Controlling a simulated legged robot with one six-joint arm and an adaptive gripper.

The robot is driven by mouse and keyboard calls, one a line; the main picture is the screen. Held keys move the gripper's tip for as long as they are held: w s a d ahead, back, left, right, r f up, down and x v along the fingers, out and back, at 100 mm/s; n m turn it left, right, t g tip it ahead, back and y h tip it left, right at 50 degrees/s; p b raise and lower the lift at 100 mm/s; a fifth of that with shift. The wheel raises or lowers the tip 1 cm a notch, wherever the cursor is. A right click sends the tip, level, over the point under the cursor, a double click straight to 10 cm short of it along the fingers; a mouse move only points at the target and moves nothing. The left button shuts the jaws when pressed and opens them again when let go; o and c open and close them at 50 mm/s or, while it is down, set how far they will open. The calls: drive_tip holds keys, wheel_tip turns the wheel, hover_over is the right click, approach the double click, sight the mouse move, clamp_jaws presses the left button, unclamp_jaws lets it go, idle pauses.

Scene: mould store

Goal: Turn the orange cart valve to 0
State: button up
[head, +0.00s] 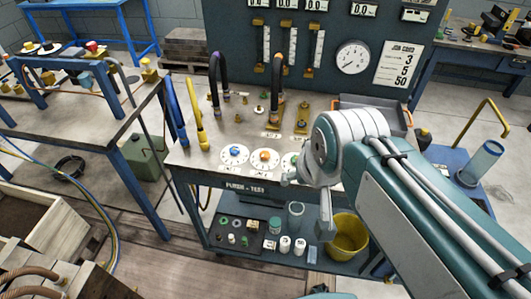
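The orange valve (264,155) is a small knob on a round white dial with dark marks, on the top of the flush-test cart (245,187). It sits between a blue valve (234,151) on the left and a green valve (292,160) on the right, each on its own dial. The dial marks and the knob's pointing direction are too small to read. My arm comes in from the lower right, and its pale joint stands over the cart's right side, close to the green valve. Nothing visible touches the orange valve.
A gauge panel (330,40) closes the back. The lower shelf holds jars and a yellow bucket (349,236). A workbench (85,108) is at left.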

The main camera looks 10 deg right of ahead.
drive_tip(key=w+m+g+y, duration=0.1)
drive_tip(key=w+m+g, duration=0.1)
drive_tip(key=w+m, duration=0.55)
drive_tip(key=m+g+y, duration=0.2)
drive_tip(key=m+y, duration=0.1)
drive_tip(key=m, duration=0.8)
approach(265, 153)
drive_tip(key=x, duration=0.9)
drive_tip(key=shift+f, duration=0.15)
clamp_jaws()
